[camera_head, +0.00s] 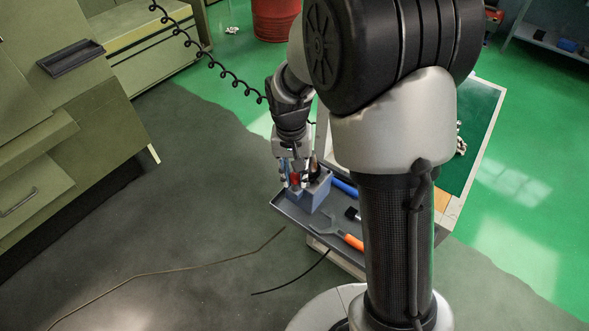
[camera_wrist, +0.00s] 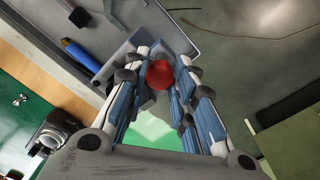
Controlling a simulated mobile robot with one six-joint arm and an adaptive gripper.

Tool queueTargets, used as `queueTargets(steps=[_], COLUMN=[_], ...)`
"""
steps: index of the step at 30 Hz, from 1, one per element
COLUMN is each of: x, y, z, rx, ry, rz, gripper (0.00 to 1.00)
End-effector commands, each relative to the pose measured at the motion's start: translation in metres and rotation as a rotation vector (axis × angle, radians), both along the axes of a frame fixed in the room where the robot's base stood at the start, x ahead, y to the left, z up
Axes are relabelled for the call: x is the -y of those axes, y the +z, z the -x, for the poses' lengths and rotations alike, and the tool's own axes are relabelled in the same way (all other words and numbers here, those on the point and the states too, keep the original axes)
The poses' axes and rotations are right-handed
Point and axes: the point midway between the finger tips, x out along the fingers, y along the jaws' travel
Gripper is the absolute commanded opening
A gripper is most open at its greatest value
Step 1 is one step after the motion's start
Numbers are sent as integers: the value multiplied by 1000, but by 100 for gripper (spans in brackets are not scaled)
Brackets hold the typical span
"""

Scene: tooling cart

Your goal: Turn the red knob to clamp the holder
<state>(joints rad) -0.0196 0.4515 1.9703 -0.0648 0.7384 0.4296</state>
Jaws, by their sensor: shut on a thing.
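The red knob (camera_wrist: 159,75) shows in the wrist view between the fingers of my gripper (camera_wrist: 160,82). The fingers are closed in on it from both sides. In the head view my gripper (camera_head: 294,178) points down at the grey-blue holder block (camera_head: 318,193), and a little of the red knob (camera_head: 295,178) shows between the fingers. The holder stands at the corner of the cart's grey tray. In the wrist view part of the holder (camera_wrist: 119,58) shows behind the fingers. Which way the knob is turned and whether the clamp is tight cannot be told.
The grey tray (camera_head: 290,207) also holds an orange-handled tool (camera_head: 352,241) and a blue-handled tool (camera_head: 344,187). A green mat (camera_head: 482,130) covers the cart top. Olive cabinets (camera_head: 60,130) stand at the left. A coiled cable (camera_head: 213,64) hangs near my arm. Open floor lies left of the cart.

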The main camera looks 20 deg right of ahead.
Motion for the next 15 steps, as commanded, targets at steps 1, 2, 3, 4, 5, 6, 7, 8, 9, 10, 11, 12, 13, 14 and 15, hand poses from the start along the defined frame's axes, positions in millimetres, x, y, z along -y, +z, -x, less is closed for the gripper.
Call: queueTargets(steps=[1, 2, 3, 4, 5, 6, 7, 8, 9, 10, 11, 12, 13, 14, 15], x=[0, 0, 0, 0, 0, 0, 0, 1, 1, 1, 1, 1, 1, 1, 1], y=[2, 2, 2, 2, 2, 2, 2, 2, 1, 1, 1, 1, 1, 1, 1], z=[1, 1, 0, 0, 0, 1, 1, 1, 1, 1, 1, 1, 1, 1, 1], rx=[-1, -2, 0, -1, -1, -1, -1, -1, -1, -1, -2, -2, -2, -1, -1], ry=[46, 74, 112, 140, 169, 207, 235, 263, 301, 329, 358, 396, 424, 452, 491], rz=[1, 0, 0, 0, 0, 0, 0, -1, 0, -1, -1, -1, -1, -1, 0], gripper=[0, 0, 0, 0, 0, 0, 0, 0, 0, 0, 0, 0, 0, 0, 0])
